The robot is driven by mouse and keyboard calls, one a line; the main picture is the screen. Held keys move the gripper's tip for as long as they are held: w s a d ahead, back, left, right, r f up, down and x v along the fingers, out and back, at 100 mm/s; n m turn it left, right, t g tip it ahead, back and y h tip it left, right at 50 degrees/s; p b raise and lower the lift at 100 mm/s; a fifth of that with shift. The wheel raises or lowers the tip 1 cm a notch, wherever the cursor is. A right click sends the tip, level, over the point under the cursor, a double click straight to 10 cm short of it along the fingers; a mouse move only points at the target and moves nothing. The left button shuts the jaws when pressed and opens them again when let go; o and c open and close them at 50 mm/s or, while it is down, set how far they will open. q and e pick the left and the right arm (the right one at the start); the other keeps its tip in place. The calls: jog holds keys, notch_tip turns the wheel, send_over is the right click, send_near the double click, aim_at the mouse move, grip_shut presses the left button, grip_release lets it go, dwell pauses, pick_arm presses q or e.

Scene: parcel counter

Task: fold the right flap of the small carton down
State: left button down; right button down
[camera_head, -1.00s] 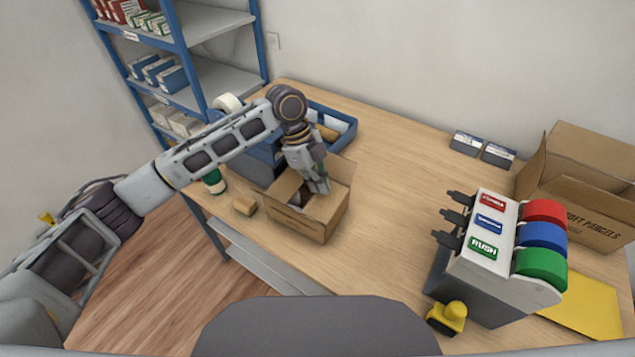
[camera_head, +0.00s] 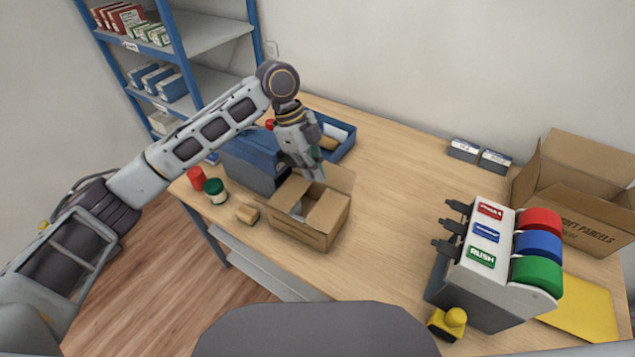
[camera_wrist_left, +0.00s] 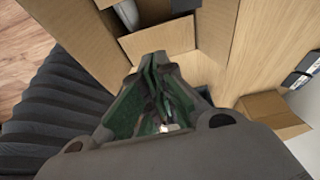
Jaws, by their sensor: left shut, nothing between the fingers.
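The small carton (camera_head: 297,235) stands on the table left of centre. Its right flap (camera_head: 328,211) lies inward over the right part of the opening, roughly level. Another flap (camera_head: 290,193) lies over the left part, and the back flap (camera_head: 340,178) stands up. A gap between the side flaps shows pale contents. My left gripper (camera_head: 316,172) is shut and empty, just above the carton's back side; I cannot tell whether it touches the back flap. In the wrist view its fingers (camera_wrist_left: 158,90) are together, with carton flaps (camera_wrist_left: 160,42) beyond them. My right gripper is out of view.
A blue tray (camera_head: 345,148) and a dark blue bin (camera_head: 250,170) stand behind the carton. A green-lidded jar (camera_head: 215,190) and a small brown block (camera_head: 248,214) are at left. The tape dispenser (camera_head: 480,275) and large open carton (camera_head: 590,205) are at right. The table's middle is clear.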

pick_arm(q)
jog(key=shift+v, duration=2.2)
